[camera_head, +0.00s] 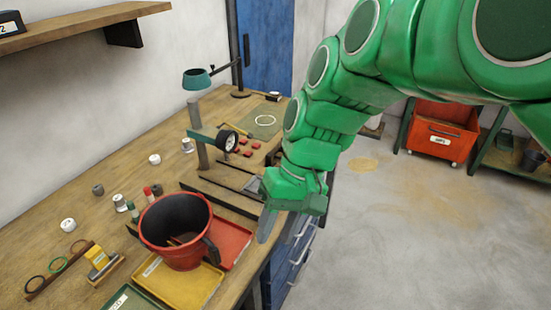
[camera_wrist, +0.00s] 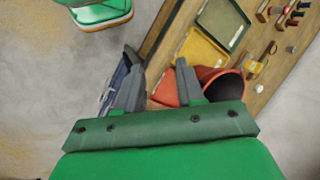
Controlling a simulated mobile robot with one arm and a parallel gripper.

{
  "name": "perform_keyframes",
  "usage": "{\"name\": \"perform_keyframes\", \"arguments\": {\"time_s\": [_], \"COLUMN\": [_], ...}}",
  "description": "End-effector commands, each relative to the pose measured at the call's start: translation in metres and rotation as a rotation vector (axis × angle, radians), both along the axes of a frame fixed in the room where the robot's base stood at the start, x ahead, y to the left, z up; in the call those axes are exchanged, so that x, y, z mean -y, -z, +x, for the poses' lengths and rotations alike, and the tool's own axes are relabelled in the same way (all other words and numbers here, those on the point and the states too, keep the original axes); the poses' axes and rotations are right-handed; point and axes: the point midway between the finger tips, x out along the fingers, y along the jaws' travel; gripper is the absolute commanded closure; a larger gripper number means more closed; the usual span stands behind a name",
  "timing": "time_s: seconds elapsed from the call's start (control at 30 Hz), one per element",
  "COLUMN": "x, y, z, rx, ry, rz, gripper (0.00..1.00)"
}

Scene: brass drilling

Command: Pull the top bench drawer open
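The blue bench drawers (camera_head: 284,268) sit under the front edge of the wooden bench, with pale bar handles (camera_head: 301,256) on their fronts. They look shut, but the top drawer is partly hidden by my gripper. My gripper (camera_head: 268,225) points down beside the bench's front edge, close to the top drawer. In the wrist view, my gripper (camera_wrist: 157,66) has its two grey fingers apart with nothing held between them. The blue drawer fronts (camera_wrist: 112,82) show just left of the left finger. I cannot tell whether a finger touches a handle.
The bench top (camera_head: 118,180) holds a red bucket (camera_head: 172,255), a yellow tray (camera_head: 200,289), a red tray (camera_head: 234,240) and a drill stand (camera_head: 202,140) near the edge. The floor (camera_head: 400,240) right of the bench is clear. An orange bin (camera_head: 438,130) stands farther back.

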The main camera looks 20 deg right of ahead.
Motion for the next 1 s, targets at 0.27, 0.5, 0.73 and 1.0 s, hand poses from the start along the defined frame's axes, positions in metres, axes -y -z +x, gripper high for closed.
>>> {"name": "perform_keyframes", "arguments": {"time_s": [0.27,0.5,0.73,1.0], "x": [0.010,0.044,0.105,0.198], "y": [-0.008,-0.015,-0.018,-0.014], "z": [0.068,0.126,0.176,0.213], "rx": [0.055,0.135,0.241,0.382], "ry": [0.106,0.234,0.397,0.605], "rz": [0.256,0.463,0.638,0.797], "gripper": [0.62,0.62,0.62,0.62]}}
